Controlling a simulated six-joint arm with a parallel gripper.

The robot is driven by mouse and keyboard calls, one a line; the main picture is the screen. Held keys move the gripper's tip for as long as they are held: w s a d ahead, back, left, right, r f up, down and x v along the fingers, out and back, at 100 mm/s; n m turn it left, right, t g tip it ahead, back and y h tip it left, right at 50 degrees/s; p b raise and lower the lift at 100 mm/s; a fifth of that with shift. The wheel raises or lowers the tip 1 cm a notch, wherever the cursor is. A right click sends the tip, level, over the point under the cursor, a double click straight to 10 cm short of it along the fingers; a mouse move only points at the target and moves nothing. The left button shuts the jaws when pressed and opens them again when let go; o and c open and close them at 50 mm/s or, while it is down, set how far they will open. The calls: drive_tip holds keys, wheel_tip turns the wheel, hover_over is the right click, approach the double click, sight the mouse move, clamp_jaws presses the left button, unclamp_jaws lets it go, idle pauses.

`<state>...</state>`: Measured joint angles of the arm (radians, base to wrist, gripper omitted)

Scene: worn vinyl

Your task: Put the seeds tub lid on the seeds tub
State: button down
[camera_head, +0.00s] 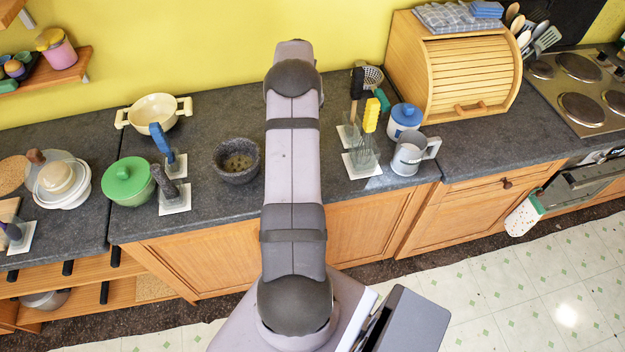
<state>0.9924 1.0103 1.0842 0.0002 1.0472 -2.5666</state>
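I cannot tell for certain which vessel is the seeds tub, and no loose lid shows clearly. A dark grey speckled round bowl (237,162) stands open on the counter left of my arm, with something brownish inside. A small white tub with a blue lid (405,115) stands right of my arm, its lid seated on top. A green lidded pot (130,182) and a white dish with a cream domed cover (60,182) stand at the left. My gripper is not in view; my arm hides the middle of the counter.
A cream two-handled pot (154,112), upright utensils on white bases (174,199) and a grey mug (410,155) crowd the counter. A wooden bread bin (455,75) stands at the back right beside the hob (580,90). Counter around the dark bowl is partly clear.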

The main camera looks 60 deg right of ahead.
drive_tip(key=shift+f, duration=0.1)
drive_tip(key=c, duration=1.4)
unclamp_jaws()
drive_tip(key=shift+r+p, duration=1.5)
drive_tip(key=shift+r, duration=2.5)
